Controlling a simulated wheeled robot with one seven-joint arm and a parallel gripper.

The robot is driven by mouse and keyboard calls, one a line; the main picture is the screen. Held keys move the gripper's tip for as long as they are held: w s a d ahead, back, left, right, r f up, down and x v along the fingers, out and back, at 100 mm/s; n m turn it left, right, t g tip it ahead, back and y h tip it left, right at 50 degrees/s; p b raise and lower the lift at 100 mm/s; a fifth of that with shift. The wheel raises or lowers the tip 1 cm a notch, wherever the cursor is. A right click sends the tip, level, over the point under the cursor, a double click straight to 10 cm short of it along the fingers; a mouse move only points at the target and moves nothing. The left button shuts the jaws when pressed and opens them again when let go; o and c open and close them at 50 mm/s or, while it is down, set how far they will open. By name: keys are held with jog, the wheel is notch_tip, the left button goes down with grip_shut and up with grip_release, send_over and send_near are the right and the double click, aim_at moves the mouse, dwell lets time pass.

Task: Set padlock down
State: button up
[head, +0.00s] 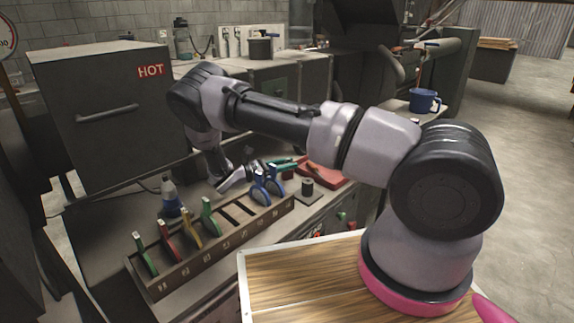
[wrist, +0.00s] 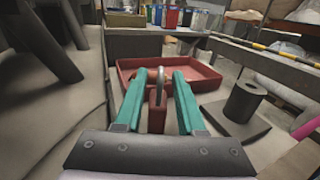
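The padlock (wrist: 158,117) has a red body and a grey shackle and stands upright in the wrist view. It is between the two teal fingers of my gripper (wrist: 160,85). A gap shows between the padlock and the right finger; the left finger is close beside it. The fingers look open around it. The padlock's underside is hidden, so I cannot tell what it touches. A red tray (wrist: 197,72) lies just beyond the fingertips. In the head view my gripper (head: 283,165) is low over the bench beside the red tray (head: 327,174).
A black cylinder on a dark plate (wrist: 243,102) stands right of my gripper. In the head view, a slotted rack (head: 215,252) with several coloured-handled tools, blue-handled pliers (head: 262,190) and a bottle (head: 171,196) are near the arm. A grey HOT cabinet (head: 110,125) rises at the left.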

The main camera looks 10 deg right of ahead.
jog(key=shift+r, duration=0.1)
jog(key=a, duration=0.2)
jog(key=s+a, duration=0.1)
jog(key=a, duration=0.4)
jog(key=shift+s+a, duration=0.15)
jog(key=shift+s, duration=0.1)
jog(key=s+d+r+m+g+y, duration=0.35)
jog(key=d+r+m+y, duration=0.25)
jog(key=r, duration=0.6)
jog(key=s+d+r+m+g+y, duration=0.2)
jog(key=s+d+r+m+y, duration=0.3)
jog(key=r, duration=0.6)
jog(key=s+d+r+m+t+y, duration=0.1)
jog(key=s+r+m+t+y, duration=0.7)
jog(key=s+r+m, duration=0.5)
jog(key=s+r+t, duration=0.1)
jog(key=s+r, duration=0.5)
jog(key=s, duration=0.1)
jog(key=shift+s+d+y, duration=0.15)
jog(key=shift+d+y, duration=0.15)
jog(key=shift+d, duration=0.05)
